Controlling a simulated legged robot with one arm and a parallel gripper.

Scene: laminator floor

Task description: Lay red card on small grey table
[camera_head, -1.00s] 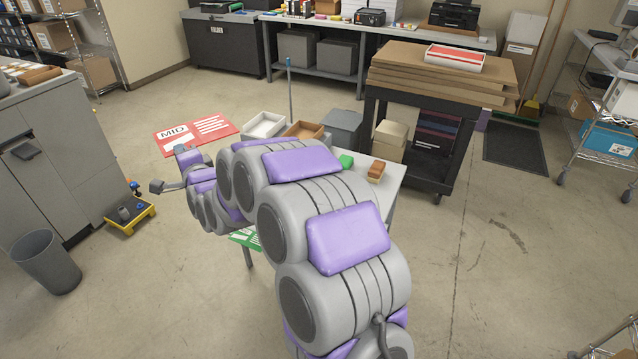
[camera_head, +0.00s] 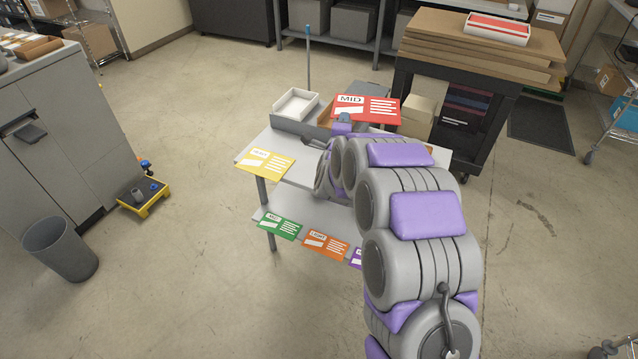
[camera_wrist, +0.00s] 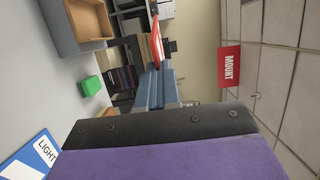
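The red card (camera_head: 380,106), marked MID, is in my gripper (camera_head: 343,118) above the back of the small grey table (camera_head: 290,148). In the wrist view the blue-grey fingers (camera_wrist: 155,88) are shut, with the red card (camera_wrist: 157,42) seen nearly edge-on beyond them. The card appears clear of the tabletop. My arm hides much of the table's middle and right. A yellow card (camera_head: 265,164) lies at the tabletop's left front corner.
A white tray (camera_head: 296,105) stands at the table's back left. Green (camera_head: 279,226) and orange (camera_head: 326,244) cards lie on the lower shelf. The wrist view shows a green block (camera_wrist: 90,85), brown tray (camera_wrist: 92,20) and blue LIGHT card (camera_wrist: 35,158).

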